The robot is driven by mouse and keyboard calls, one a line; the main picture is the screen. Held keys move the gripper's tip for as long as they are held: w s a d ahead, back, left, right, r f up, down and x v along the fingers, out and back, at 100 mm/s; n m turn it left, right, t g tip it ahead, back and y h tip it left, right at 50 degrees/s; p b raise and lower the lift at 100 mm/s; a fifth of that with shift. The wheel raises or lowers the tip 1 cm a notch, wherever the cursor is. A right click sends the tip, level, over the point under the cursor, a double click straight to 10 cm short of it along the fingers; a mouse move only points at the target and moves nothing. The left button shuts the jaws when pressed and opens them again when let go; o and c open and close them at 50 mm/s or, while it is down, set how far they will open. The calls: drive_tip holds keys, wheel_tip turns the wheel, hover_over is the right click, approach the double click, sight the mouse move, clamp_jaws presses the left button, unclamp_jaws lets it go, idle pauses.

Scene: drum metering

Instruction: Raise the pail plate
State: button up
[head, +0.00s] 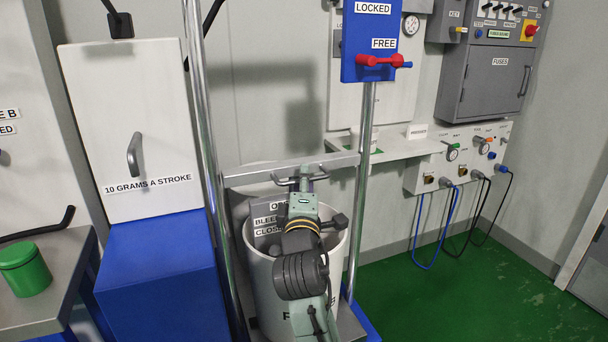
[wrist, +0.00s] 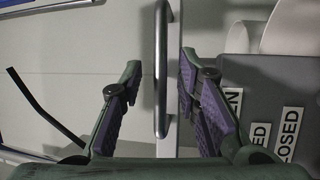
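The white pail (head: 258,275) stands between two chrome posts, with its front partly hidden by my arm. A grey crossbar (head: 345,161) spans the posts above it. My gripper (head: 300,180) is at this crossbar, over the pail. In the wrist view a metal bar handle (wrist: 161,75) lies between the spread fingers of my gripper (wrist: 158,85), with gaps at both sides. A grey block (head: 262,212) with bleed labels shows behind my arm, and also at the right of the wrist view (wrist: 262,85).
A blue panel (head: 360,25) marked LOCKED and FREE carries a red lever (head: 380,61). A white box (head: 130,100) on a blue base stands at the left, near a bench with a green tin (head: 24,269). Green floor (head: 440,300) is clear at the right.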

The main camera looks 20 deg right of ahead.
drive_tip(key=shift+w+d, duration=0.15)
drive_tip(key=shift+w, duration=0.25)
drive_tip(key=shift+c, duration=0.2)
clamp_jaws()
idle(0.5)
